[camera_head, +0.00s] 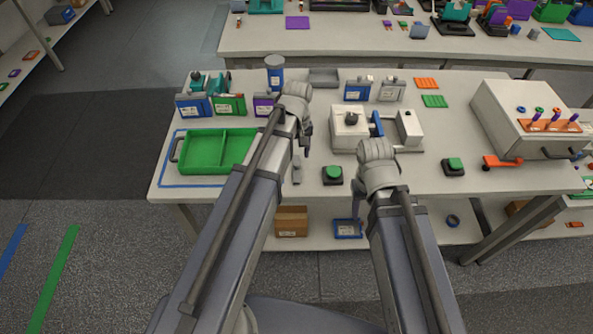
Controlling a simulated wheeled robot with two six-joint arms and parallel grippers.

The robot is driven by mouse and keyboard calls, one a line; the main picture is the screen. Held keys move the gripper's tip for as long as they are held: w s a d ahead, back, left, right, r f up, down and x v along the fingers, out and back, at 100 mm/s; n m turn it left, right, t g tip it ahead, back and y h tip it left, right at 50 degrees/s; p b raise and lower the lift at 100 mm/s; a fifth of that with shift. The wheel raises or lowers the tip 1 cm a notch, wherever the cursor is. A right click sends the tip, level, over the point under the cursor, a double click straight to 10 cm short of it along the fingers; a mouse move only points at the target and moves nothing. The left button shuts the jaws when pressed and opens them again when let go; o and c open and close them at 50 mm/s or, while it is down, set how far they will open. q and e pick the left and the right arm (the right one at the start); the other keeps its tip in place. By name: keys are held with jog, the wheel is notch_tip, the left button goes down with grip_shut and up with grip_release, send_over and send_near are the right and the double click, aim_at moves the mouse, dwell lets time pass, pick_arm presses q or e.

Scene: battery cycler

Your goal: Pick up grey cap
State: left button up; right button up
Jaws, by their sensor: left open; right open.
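A small grey piece (297,169) lies on the table just below my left gripper in the picture. It may be the grey cap, but it is too small to be sure. My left gripper (305,148) points down over the table, between the green tray and the white device. It is open, and no held object shows. My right gripper (356,205) points down by the table's front edge, to the right of a green button. It is open and appears empty; my own wrist partly hides it.
A green two-part tray (214,151) stands at the left. Green buttons (333,174) (453,166) sit near the front. A white device (350,128) stands centrally, a large white machine (520,115) at the right. Coloured boxes (194,106) and a blue cylinder (275,72) stand behind.

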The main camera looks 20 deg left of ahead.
aim_at(296, 164)
pick_arm(q)
jog(key=shift+w+a+f+b, duration=0.1)
jog(key=shift+f+b, duration=1.2)
jog(key=shift+w+a+f+b, duration=0.1)
jog(key=shift+f+b, duration=1.2)
jog(key=shift+s, duration=0.1)
jog(key=shift+r, duration=0.1)
grip_shut()
